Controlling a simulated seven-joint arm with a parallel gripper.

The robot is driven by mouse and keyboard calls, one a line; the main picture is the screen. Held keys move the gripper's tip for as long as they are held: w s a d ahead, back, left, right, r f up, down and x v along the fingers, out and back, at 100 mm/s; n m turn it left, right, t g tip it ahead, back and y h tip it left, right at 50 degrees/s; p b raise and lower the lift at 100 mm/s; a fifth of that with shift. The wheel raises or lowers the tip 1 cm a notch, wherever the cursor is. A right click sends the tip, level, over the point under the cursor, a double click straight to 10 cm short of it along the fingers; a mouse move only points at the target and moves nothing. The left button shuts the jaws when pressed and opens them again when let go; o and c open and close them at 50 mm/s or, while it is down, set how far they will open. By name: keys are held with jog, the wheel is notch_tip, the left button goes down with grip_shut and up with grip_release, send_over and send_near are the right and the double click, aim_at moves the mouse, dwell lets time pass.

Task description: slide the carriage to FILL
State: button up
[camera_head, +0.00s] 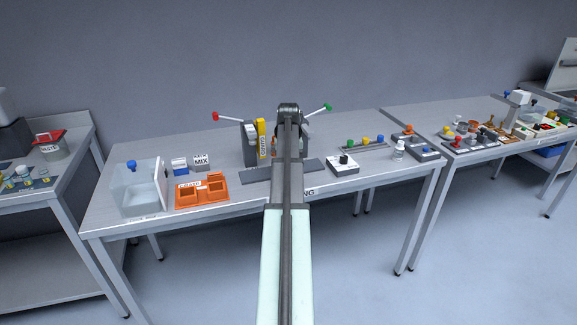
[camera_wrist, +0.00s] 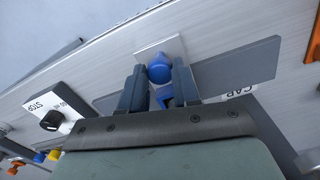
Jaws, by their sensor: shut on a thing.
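In the wrist view, my gripper (camera_wrist: 158,78) is shut on a blue knob (camera_wrist: 160,68), with one dark finger on each side of it. The knob stands in front of a small pale plate (camera_wrist: 148,51) on the grey track (camera_wrist: 240,66), and looks like the carriage's handle. A partly cut-off label reading "CAR" (camera_wrist: 238,93) lies near the track. In the head view the track (camera_head: 312,165) shows on both sides of my arm, which hides the knob and my fingers. I cannot make out a FILL mark.
The hopper stand (camera_head: 249,145) with a yellow upright (camera_head: 261,140) rises behind the track, with red (camera_head: 215,117) and green (camera_head: 328,107) lever ends.

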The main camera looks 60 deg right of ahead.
grip_shut()
jog(key=s+d, duration=0.8)
jog(key=shift+d, duration=0.15)
dwell(0.4)
jog(key=shift+o, duration=2.4)
grip_release()
jog(key=shift+s+d, duration=0.1)
jog(key=o, duration=0.3)
notch_tip(320, 180, up, 14)
jog(key=shift+f, duration=0.1)
